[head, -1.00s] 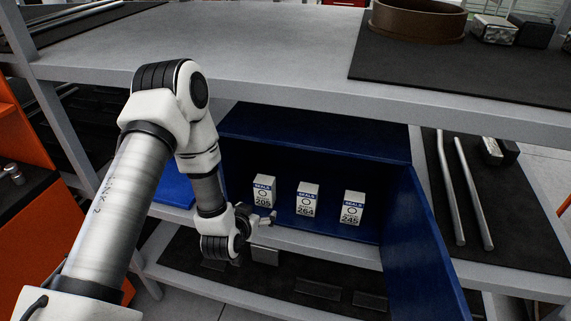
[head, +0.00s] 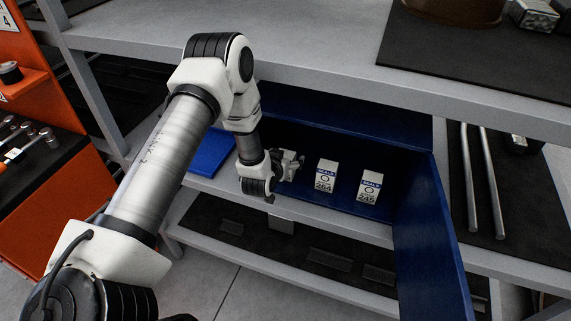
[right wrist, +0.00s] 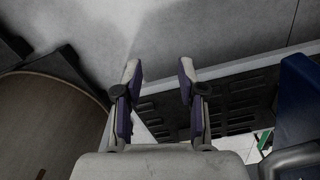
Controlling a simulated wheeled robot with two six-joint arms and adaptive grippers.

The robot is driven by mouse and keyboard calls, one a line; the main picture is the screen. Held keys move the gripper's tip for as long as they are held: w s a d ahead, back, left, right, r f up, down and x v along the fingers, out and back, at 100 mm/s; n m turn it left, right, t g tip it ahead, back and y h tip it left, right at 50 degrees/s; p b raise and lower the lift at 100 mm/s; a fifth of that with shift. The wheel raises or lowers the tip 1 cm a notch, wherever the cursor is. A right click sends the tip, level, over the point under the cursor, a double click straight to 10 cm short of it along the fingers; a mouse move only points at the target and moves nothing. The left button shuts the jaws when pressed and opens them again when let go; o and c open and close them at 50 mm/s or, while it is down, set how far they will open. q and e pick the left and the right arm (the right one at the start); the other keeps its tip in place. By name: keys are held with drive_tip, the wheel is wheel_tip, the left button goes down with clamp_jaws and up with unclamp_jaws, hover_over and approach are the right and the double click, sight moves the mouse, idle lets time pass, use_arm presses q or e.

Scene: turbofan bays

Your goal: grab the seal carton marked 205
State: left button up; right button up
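The carton marked 264 (head: 325,176) and the carton marked 245 (head: 369,187) show plainly. The carton marked 205 (head: 291,157) is the leftmost; my left gripper covers most of it and its number is hidden. My left gripper (head: 281,180) is right at that carton, at the bin's front left. Whether its fingers are closed on it is unclear. My right gripper (right wrist: 160,72) is open and empty in the right wrist view.
The upper shelf (head: 300,65) overhangs the bin. A flat blue panel (head: 212,152) lies left of the bin. Metal rods (head: 485,180) lie on a dark mat to its right. An orange cart (head: 50,190) stands at the left.

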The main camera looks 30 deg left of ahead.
use_arm(q)
drive_tip(key=shift+w+f, duration=0.1)
drive_tip(key=shift+f, duration=0.05)
drive_tip(key=c, duration=1.1)
drive_tip(key=shift+c, duration=0.2)
drive_tip(key=shift+a+r, duration=0.1)
drive_tip(key=shift+r, duration=0.1)
